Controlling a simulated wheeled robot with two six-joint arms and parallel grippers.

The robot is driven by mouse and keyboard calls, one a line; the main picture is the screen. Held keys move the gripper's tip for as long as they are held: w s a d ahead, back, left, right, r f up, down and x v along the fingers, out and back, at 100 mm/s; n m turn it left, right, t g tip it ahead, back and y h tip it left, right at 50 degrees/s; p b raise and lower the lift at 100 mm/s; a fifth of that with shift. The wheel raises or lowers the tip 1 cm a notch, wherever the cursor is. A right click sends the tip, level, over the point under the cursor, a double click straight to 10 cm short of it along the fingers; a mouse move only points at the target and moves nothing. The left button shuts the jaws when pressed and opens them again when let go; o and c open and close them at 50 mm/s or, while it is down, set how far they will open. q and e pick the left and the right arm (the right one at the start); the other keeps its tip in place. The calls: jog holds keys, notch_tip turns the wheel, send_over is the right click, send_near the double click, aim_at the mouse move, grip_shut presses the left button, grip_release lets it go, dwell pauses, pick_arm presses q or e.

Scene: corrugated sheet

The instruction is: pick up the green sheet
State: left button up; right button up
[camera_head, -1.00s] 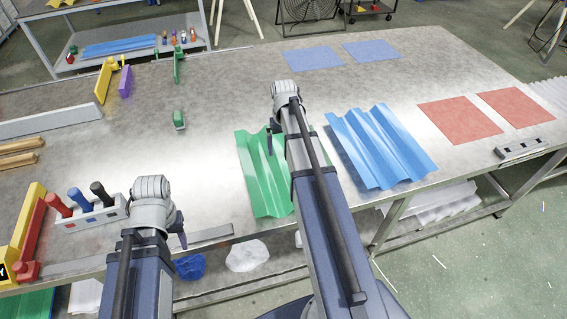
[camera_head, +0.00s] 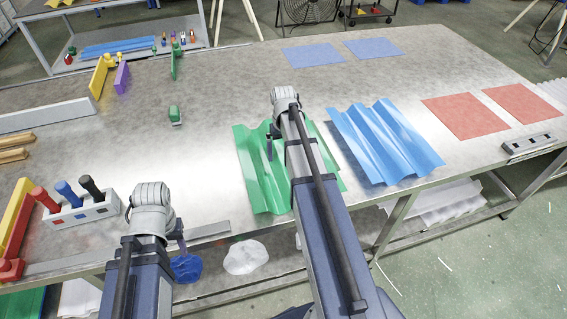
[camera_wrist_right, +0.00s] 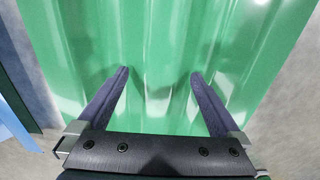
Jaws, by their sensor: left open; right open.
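The green corrugated sheet (camera_head: 256,180) lies on the metal table near its front edge, partly hidden behind my right arm. In the head view my right gripper (camera_head: 269,148) is over the sheet's left-middle part. In the right wrist view the green sheet (camera_wrist_right: 160,40) fills most of the picture. My right gripper (camera_wrist_right: 160,76) is open above it, with its two fingers spread and nothing between them. I cannot tell whether the fingertips touch the sheet. My left gripper (camera_head: 181,242) is at the table's front edge, left of the sheet and away from it; its jaws show poorly.
A blue corrugated sheet (camera_head: 385,143) lies just right of the green one. Red squares (camera_head: 465,116) and blue squares (camera_head: 313,56) lie farther off. A tool holder (camera_head: 90,211) stands at the left. A small green block (camera_head: 175,115) stands behind; the table between is clear.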

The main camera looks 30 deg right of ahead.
aim_at(283, 155)
jog(key=shift+f+b, duration=0.4)
jog(key=shift+f, duration=0.45)
pick_arm(q)
jog(key=shift+f, duration=0.8)
pick_arm(e)
jog(key=shift+r, duration=0.1)
jog(key=shift+c, duration=0.2)
jog(key=c, duration=1.1)
pick_arm(q)
jog(key=shift+r, duration=0.1)
pick_arm(e)
jog(key=shift+r, duration=0.1)
jog(key=shift+c, duration=0.2)
jog(key=shift+r+p, duration=0.15)
jog(key=shift+p, duration=0.2)
jog(key=c, duration=0.4)
notch_tip(283, 155, up, 10)
jog(key=p, duration=0.9)
jog(key=shift+f+p, duration=0.2)
jog(key=shift+p, duration=0.1)
pick_arm(q)
notch_tip(283, 155, up, 10)
